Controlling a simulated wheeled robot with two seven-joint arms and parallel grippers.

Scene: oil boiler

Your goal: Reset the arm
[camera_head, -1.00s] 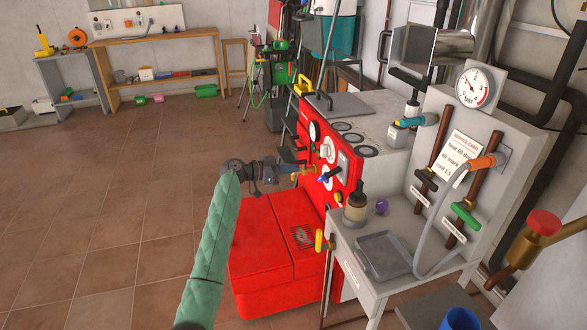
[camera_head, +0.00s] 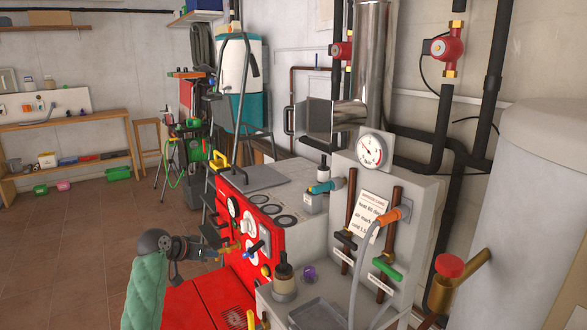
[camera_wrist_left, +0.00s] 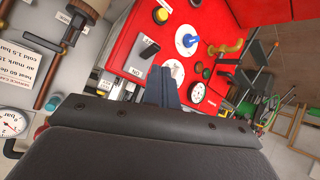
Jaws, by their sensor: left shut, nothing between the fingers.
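My left arm, in a green quilted sleeve, comes in from the lower left of the head view. Its gripper (camera_head: 222,252) is in front of the red boiler panel (camera_head: 243,222), close to a brass fitting and a blue-handled knob (camera_head: 254,247). I cannot tell from the head view whether it touches them. In the left wrist view the gripper's fingers (camera_wrist_left: 163,84) are together and empty, pointing at the red panel with its switch, knobs and gauge. My right gripper is not in view.
A grey unit with a pressure gauge (camera_head: 375,151), a service card (camera_head: 369,216) and a green-handled lever (camera_head: 386,267) stands to the right. A red-capped brass valve (camera_head: 449,266) and a pale tank (camera_head: 535,200) are at far right. The tiled floor (camera_head: 70,250) at left is clear.

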